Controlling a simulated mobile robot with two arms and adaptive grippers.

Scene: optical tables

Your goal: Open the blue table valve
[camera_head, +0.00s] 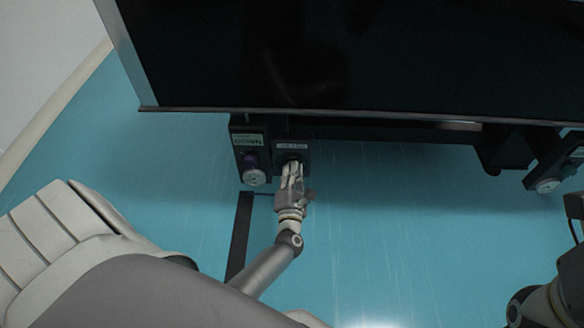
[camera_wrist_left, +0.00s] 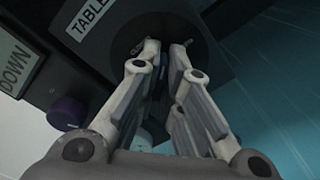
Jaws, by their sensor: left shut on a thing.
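The table valve sits on a dark panel (camera_head: 300,150) with a small label under the table's front edge. In the left wrist view that label (camera_wrist_left: 92,18) reads "TABLE", and a dark round part (camera_wrist_left: 190,20) of the valve shows beside it. My left gripper (camera_head: 291,168) reaches up to this panel, and its fingers (camera_wrist_left: 163,45) are shut on the valve. My right gripper is not clearly in view; only parts of my right arm show at the right edge.
A neighbouring panel (camera_head: 243,141) at left carries a purple knob (camera_head: 250,160) above a pale round dial (camera_head: 254,178). The dark table (camera_head: 350,50) overhangs above. Another panel with a dial (camera_head: 547,186) is at far right. The blue floor (camera_head: 400,220) between is clear.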

